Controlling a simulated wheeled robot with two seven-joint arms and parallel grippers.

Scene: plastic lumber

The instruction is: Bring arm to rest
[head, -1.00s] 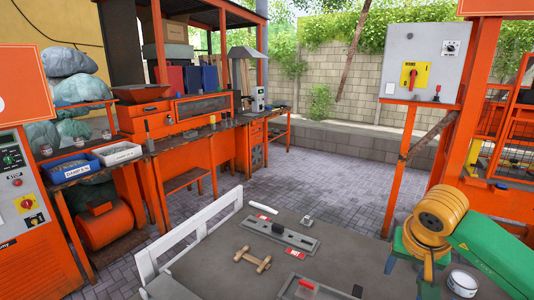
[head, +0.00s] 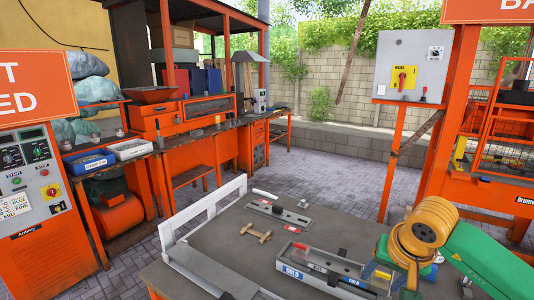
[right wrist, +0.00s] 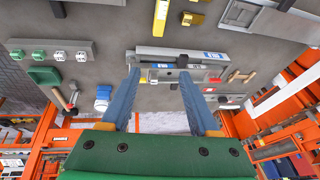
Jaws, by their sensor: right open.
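My right arm comes in from the right in the head view, with its yellow-orange wrist (head: 421,230) over the table's right side. In the right wrist view, my right gripper (right wrist: 157,78) has its two blue fingers well apart with nothing held between them. The fingers point over the grey worktable (head: 225,258). A long metal mould (head: 330,268) with blue "COLD" labels lies by the table's near edge. It also shows beyond the fingertips in the right wrist view (right wrist: 175,56). My left gripper is not in view.
A flat metal plate (head: 279,213) and a small wooden piece (head: 256,231) lie on the table. A white rail (head: 203,217) runs along its left edge. An orange control cabinet (head: 40,200) stands left. A grey switch box (head: 410,66) stands behind the arm. Paved floor is clear behind the table.

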